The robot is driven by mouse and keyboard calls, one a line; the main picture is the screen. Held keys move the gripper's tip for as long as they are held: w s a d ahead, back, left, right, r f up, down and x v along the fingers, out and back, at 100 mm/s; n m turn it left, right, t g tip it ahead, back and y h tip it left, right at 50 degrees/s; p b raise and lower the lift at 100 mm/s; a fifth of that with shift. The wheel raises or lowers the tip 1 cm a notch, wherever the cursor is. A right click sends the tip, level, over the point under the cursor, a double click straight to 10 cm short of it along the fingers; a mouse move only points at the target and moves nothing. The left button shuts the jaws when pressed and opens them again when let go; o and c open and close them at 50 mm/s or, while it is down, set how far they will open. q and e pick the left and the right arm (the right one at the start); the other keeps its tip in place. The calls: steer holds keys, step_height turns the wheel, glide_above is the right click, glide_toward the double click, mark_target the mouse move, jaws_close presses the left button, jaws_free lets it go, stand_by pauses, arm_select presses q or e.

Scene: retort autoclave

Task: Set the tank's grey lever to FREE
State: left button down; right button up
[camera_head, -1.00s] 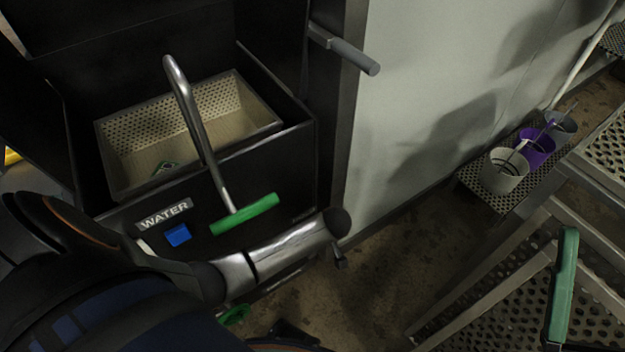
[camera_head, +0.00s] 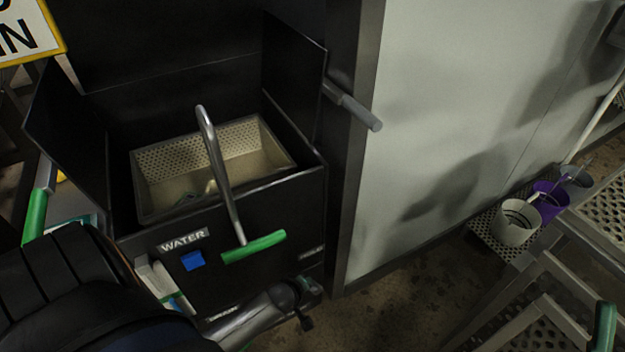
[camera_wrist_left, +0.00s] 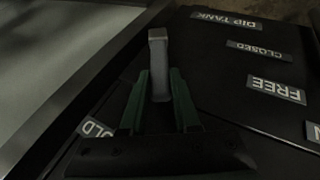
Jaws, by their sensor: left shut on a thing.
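The grey lever (camera_wrist_left: 158,50) shows in the left wrist view, standing out from a black panel. My left gripper (camera_wrist_left: 160,92) is shut on it, one green finger on each side. The FREE label (camera_wrist_left: 276,88) is on the panel to the lever's right. A CLOSED label (camera_wrist_left: 258,50) and a DIP TANK label (camera_wrist_left: 226,20) are above FREE. A partly hidden label ending in OLD (camera_wrist_left: 97,129) is at the lower left. In the head view my left arm reaches to the black tank's front (camera_head: 255,275); the fingers and lever are not clear there.
A perforated basket (camera_head: 157,203) sits inside the tank. A hooked rod with a green handle (camera_head: 254,246) hangs over its front, beside the WATER label (camera_head: 183,241) and blue button (camera_head: 193,261). A grey bar (camera_head: 352,104) sticks out at the right. Buckets (camera_head: 516,222) and steps stand further right.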

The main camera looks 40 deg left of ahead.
arm_select(q)
steer(key=s+a+f+n+t+h+b, duration=0.2)
steer(key=s+f+t+b, duration=0.2)
steer(key=b, duration=0.9)
steer(key=shift+s+f+n+t, duration=0.35)
steer(key=shift+f+t, duration=1.45)
steer(key=shift+t, duration=1.1)
arm_select(e)
step_height(320, 180, down, 14)
steer(key=a, duration=0.1)
steer(key=shift+w+a+f+m+g, duration=0.15)
steer(key=shift+w+a+m+g, duration=0.15)
steer(key=shift+m+g, duration=0.1)
arm_select(q)
steer(key=shift+d, duration=0.1)
steer(key=shift+w, duration=0.1)
steer(key=c, duration=0.6)
jaws_free()
steer(key=shift+c, duration=0.2)
steer(key=shift+r, duration=0.1)
arm_select(e)
steer(key=shift+s, duration=0.15)
